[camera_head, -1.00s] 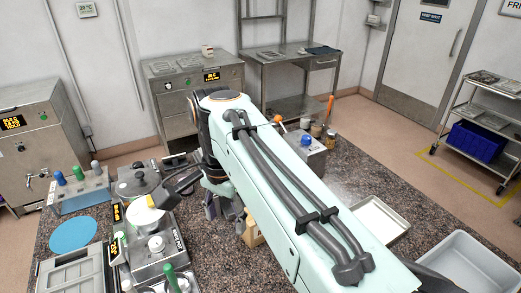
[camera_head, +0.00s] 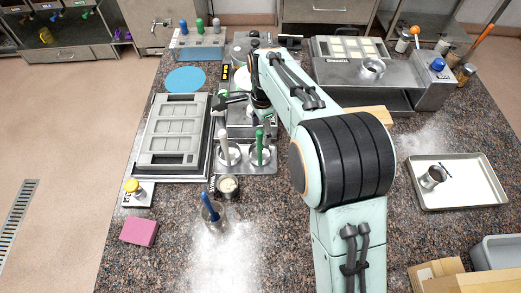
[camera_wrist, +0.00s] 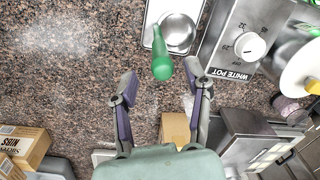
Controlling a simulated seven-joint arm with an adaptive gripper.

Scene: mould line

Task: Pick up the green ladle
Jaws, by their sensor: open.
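The green ladle (camera_head: 259,146) stands with its green handle up in a round metal well of a small steel holder, left of my arm in the head view. In the wrist view its handle (camera_wrist: 161,58) points toward me, its lower end in the shiny round well (camera_wrist: 179,34). My gripper (camera_wrist: 161,74) is open and empty. In the wrist view the handle's end appears between the two fingertips; I cannot tell the depth between them. In the head view my gripper (camera_head: 234,101) is small, partly hidden by the arm, behind the holder.
A white-handled ladle (camera_head: 223,146) stands in the well beside the green one. A heater marked WHITE POT (camera_wrist: 243,45) is close to the right finger. A grey mould (camera_head: 174,130) lies left. The counter's front middle holds a blue-handled cup (camera_head: 211,212).

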